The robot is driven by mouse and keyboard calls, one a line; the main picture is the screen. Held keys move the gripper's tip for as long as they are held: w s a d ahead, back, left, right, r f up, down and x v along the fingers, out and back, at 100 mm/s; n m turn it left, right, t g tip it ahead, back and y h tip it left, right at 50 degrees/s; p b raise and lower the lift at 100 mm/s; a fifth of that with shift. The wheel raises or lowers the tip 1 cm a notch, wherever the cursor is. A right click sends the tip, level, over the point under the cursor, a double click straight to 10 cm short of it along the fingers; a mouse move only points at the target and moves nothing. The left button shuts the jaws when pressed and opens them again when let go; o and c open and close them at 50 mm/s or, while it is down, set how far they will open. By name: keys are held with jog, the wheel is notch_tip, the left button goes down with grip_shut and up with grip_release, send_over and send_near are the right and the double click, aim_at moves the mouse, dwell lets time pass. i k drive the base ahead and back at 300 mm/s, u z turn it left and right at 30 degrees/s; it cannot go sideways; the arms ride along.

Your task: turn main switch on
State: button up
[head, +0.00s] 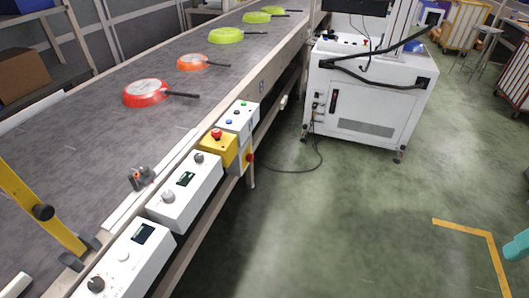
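Control boxes are fixed along the near side of the conveyor. A grey-white box (237,117) has small green and blue buttons and a black one. Below it a yellow box (222,152) carries a red mushroom button (216,134). A small red knob (250,157) sticks out on the side facing the aisle. I cannot tell for sure which of these is the main switch, nor its position. Two white boxes with dark displays and knobs, a middle one (178,204) and a nearer one (118,268), sit closer to me.
The conveyor belt (100,140) carries a red pan (147,93), an orange pan (192,62) and several green pans. A white wheeled cabinet (365,95) stands beyond the boxes, with a cable on the floor. The green floor (340,220) right of the conveyor is clear.

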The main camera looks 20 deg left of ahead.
aim_at(250, 158)
jog(key=u, duration=0.5)
jog(key=i, duration=0.9)
jog(key=u, duration=0.65)
